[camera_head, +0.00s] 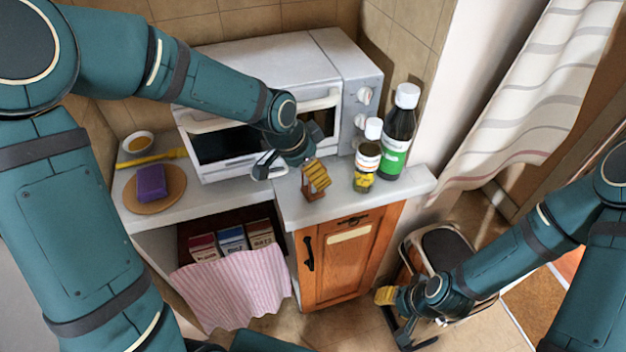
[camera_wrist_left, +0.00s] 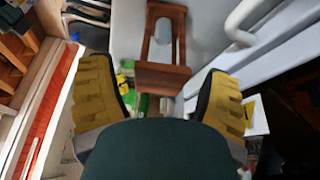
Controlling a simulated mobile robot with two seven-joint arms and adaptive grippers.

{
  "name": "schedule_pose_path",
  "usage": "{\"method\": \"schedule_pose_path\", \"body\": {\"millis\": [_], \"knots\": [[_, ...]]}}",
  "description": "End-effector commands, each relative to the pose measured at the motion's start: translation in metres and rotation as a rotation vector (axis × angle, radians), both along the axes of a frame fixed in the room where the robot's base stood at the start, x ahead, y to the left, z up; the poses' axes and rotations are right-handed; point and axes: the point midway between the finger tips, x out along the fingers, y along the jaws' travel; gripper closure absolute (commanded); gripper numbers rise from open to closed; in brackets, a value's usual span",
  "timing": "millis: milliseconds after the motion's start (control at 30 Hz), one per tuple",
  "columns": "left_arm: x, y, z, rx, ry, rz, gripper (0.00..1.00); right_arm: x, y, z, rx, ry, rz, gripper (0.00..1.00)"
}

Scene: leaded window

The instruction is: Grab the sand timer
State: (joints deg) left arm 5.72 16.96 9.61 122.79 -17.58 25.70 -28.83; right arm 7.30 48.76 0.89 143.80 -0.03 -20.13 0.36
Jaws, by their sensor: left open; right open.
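The sand timer (camera_wrist_left: 163,73), a wooden frame with a glass body, stands on the light counter in the left wrist view, just ahead of and between my left gripper's yellow fingertips. In the head view only its wooden base (camera_head: 312,197) shows; a yellow finger hides most of the rest. My left gripper (camera_head: 292,172) is open beside it, in front of the toaster oven; its open fingers also show in the left wrist view (camera_wrist_left: 160,98). I see no contact with the timer. My right gripper (camera_head: 395,314) is open and empty, low near the bin.
A white toaster oven (camera_head: 335,58) stands behind. A dark bottle (camera_head: 399,125), a jar (camera_head: 368,157) and a small yellow jar (camera_head: 363,181) stand right of the timer. A purple block (camera_head: 151,183) lies on a round board at left. The bin (camera_head: 445,250) stands at right.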

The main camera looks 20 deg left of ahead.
Motion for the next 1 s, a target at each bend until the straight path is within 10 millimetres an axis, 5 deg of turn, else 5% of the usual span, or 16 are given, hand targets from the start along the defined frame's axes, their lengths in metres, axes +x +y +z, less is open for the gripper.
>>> {"method": "schedule_pose_path", "body": {"millis": [200,500,700,1000], "knots": [[0.007,-0.008,-0.026,0.000,0.000,-0.001,0.22,-0.002,0.000,-0.008,0.002,0.006,0.004,0.53],[0.009,-0.008,-0.028,-0.001,0.000,0.001,0.21,-0.003,0.000,-0.007,0.002,0.007,0.005,0.53],[0.008,-0.008,-0.028,-0.001,0.000,0.001,0.92,-0.003,0.000,-0.007,0.002,0.006,0.004,0.53],[0.008,-0.009,-0.027,-0.001,-0.001,0.000,0.93,-0.003,0.000,-0.007,0.002,0.006,0.004,0.53]]}}
